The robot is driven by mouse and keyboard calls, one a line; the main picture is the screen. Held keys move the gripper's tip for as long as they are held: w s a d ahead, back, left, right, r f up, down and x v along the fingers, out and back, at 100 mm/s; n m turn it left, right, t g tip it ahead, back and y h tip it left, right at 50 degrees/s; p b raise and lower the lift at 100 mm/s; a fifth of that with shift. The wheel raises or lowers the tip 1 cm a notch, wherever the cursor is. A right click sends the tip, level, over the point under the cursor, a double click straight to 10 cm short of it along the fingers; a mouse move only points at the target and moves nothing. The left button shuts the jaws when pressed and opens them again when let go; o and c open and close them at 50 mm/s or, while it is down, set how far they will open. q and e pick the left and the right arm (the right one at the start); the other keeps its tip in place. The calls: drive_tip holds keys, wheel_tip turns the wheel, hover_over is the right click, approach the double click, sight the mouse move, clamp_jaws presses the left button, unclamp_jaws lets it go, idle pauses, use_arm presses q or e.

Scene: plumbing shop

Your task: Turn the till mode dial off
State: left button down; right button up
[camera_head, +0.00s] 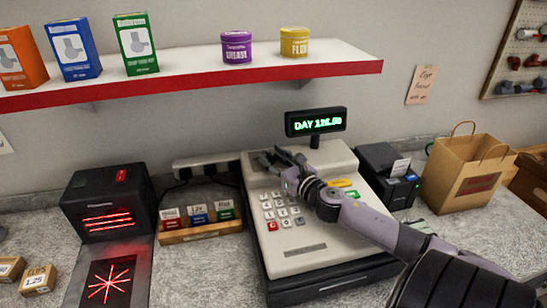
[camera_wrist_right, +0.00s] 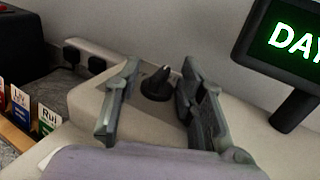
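The till (camera_head: 300,245) stands on the counter, cream-coloured with a keypad and a green display (camera_head: 317,122) reading "DAY 126.50". The mode dial (camera_wrist_right: 157,84) is a small black knob with a raised pointer on the till's top left; in the head view my gripper hides it. My right gripper (camera_head: 276,157) is over that corner of the till. In the right wrist view its fingers (camera_wrist_right: 158,100) are apart, one on each side of the dial, with visible gaps. Whether they are low enough to enclose the knob is hard to tell. My left gripper is not in view.
A black scanner box (camera_head: 108,203) and a wooden tray of small cards (camera_head: 200,232) stand left of the till. A red-edged shelf (camera_head: 200,82) hangs above. Sockets (camera_wrist_right: 97,65) are on the wall behind.

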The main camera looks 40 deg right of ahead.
drive_tip(key=shift+f, duration=0.1)
clamp_jaws()
drive_tip(key=shift+d+f+n+y+b, duration=0.2)
drive_tip(key=shift+n+y+b, duration=0.2)
drive_tip(key=shift+y+b, duration=0.3)
drive_tip(key=shift+n+y+b, duration=0.3)
drive_tip(key=shift+y+b, duration=0.05)
drive_tip(key=shift+y, duration=0.15)
drive_tip(key=shift+r, duration=0.1)
drive_tip(key=shift+a, duration=0.1)
